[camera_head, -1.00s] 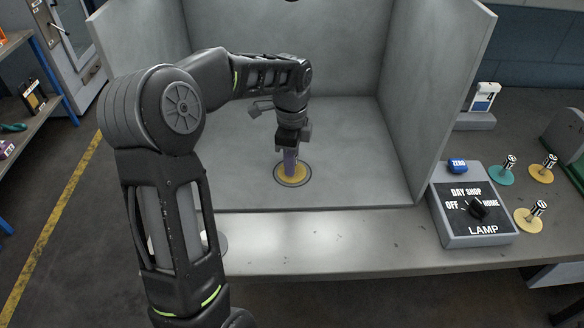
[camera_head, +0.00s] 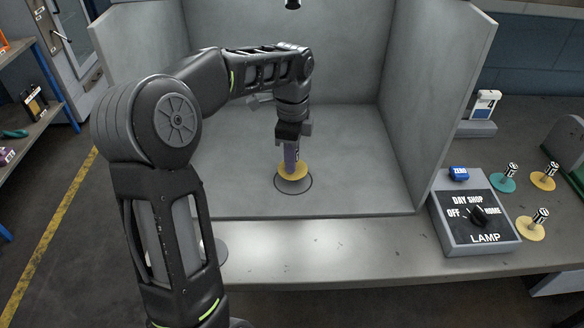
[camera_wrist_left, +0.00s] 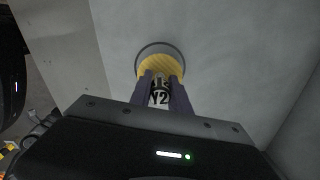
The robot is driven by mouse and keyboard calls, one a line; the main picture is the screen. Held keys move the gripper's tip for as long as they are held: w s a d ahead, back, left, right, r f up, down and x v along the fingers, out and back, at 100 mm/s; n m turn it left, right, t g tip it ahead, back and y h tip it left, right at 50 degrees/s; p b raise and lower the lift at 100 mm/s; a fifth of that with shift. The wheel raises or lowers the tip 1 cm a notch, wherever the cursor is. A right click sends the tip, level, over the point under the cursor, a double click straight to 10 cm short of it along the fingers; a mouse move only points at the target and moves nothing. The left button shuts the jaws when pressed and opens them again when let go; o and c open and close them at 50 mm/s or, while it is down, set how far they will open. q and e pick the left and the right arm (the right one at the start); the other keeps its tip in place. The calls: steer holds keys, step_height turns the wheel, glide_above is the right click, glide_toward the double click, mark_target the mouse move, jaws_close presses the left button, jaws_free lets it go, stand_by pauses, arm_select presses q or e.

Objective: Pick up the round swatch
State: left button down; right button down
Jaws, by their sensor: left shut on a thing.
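The round swatch (camera_head: 293,172) is a yellow disc with an upright post, inside the grey booth. In the head view my left gripper (camera_head: 291,156) points down, shut on the post. The disc is raised a little above a dark ring marked on the booth floor. In the left wrist view the yellow disc (camera_wrist_left: 161,66) shows beyond the fingers, and the labelled post top, reading something like "2", sits between the fingertips (camera_wrist_left: 161,90). The fingers hide the sides of the post. My right gripper is not in view.
The booth wall (camera_head: 440,100) stands to the right of the arm. On the bench outside are a lamp switch box (camera_head: 474,222), a teal swatch (camera_head: 503,184), two yellow swatches (camera_head: 543,182) (camera_head: 530,230) and a card stand (camera_head: 480,127). The booth floor around the ring is clear.

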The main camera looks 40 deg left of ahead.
arm_select(q)
step_height(320, 180, up, 6)
steer(key=shift+r, duration=0.1)
stand_by(0.7)
